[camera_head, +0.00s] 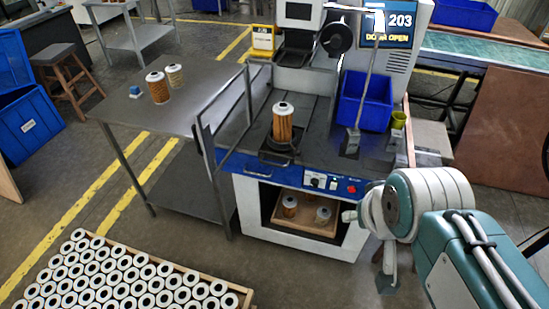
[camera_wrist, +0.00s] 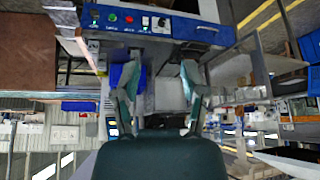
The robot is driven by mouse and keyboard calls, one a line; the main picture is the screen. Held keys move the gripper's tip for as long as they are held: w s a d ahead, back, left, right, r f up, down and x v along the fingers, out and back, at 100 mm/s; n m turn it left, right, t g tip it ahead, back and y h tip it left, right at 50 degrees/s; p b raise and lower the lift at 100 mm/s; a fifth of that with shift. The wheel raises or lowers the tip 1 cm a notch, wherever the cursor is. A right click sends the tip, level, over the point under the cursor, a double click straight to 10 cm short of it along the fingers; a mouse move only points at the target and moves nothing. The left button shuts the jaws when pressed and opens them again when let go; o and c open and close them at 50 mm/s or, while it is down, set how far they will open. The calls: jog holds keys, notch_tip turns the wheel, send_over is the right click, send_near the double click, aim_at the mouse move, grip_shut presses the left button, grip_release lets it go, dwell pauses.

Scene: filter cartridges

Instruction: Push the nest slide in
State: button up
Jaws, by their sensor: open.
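The nest slide (camera_head: 277,156) is a dark plate with a front handle, at the front of the machine's worktop (camera_head: 318,152) in the head view. It sticks out toward the blue front panel. An orange pleated filter cartridge (camera_head: 282,125) with a white top stands upright on it. My gripper (camera_wrist: 158,84) is open and empty in the wrist view, its two fingers spread apart. In the head view it is mostly hidden behind my arm, right of and below the panel, apart from the slide. The wrist view shows the blue control panel (camera_wrist: 170,24) beyond the fingers, but I cannot make out the slide there.
The machine's screen (camera_head: 399,28) reads door open, and a framed door (camera_head: 222,125) stands open left of the slide. A blue bin (camera_head: 363,101) stands right on the worktop. A steel table (camera_head: 178,103) with two cartridges is left. A cartridge crate (camera_head: 238,290) lies on the floor.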

aim_at(270, 163)
jog(key=w+a+f+m+t+y, duration=0.1)
jog(key=w+f+m+t, duration=0.2)
jog(key=w, duration=0.7)
jog(key=w+a+f+m+t+y, duration=0.1)
jog(key=w+a+f+t, duration=0.1)
jog(key=w+f, duration=0.5)
jog(key=w+a+f+m+t+y, duration=0.1)
jog(key=w+f+t, duration=0.2)
jog(key=w, duration=0.9)
jog(key=s+a+f+m+t+y, duration=0.1)
jog(key=a+f+m+t+y, duration=0.15)
jog(key=f, duration=0.45)
jog(key=s+a+f+m+t+y, duration=0.1)
jog(key=a+f+m+y, duration=0.25)
jog(key=f, duration=0.35)
jog(key=x, duration=1)
jog(key=shift+w+a+r, duration=0.1)
jog(key=shift+w+a, duration=0.2)
grip_shut()
